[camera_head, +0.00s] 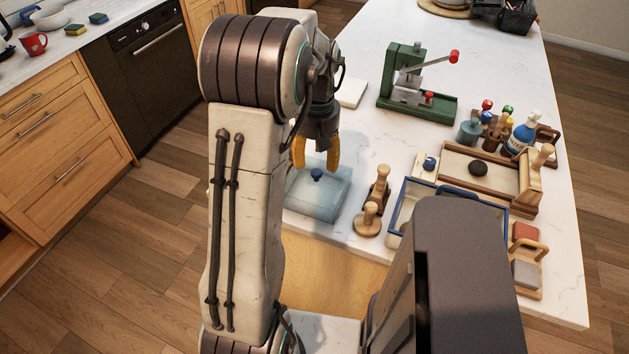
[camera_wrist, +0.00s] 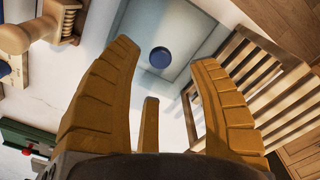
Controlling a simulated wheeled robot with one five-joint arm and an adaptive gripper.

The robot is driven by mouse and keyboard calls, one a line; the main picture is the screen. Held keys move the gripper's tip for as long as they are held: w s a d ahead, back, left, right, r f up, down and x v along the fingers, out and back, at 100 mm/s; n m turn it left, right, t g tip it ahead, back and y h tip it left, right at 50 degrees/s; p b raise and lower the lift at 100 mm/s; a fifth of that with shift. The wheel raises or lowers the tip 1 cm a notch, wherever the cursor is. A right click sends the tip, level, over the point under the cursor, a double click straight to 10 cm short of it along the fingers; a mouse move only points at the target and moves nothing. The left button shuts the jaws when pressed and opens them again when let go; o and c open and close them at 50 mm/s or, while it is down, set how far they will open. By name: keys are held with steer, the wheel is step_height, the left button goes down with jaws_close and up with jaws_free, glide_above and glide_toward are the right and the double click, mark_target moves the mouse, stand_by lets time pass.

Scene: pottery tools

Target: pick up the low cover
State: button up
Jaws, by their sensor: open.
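The low cover (camera_head: 334,197) is a pale blue, see-through, box-like lid with a round dark blue knob (camera_head: 317,175) on top. It rests on the white counter near its front edge, and my arm hides part of its left side. My gripper (camera_head: 316,158) is open and empty, its yellow fingers pointing down just above the knob. In the wrist view the cover (camera_wrist: 192,22) lies beyond the fingertips, and the knob (camera_wrist: 159,57) shows between the two long fingers of my gripper (camera_wrist: 165,58). No finger clearly touches it.
Wooden stamp-like tools (camera_head: 368,220) stand close right of the cover. A blue-rimmed tray (camera_head: 401,213) is farther right. A green press (camera_head: 418,100) and a white slab (camera_head: 351,92) are behind.

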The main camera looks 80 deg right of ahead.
mark_target(317, 172)
steer(key=shift+d+f+p, duration=0.1)
steer(key=shift+f+p, duration=0.4)
steer(key=shift+f, duration=2.15)
steer(key=shift+o, duration=0.2)
jaws_close()
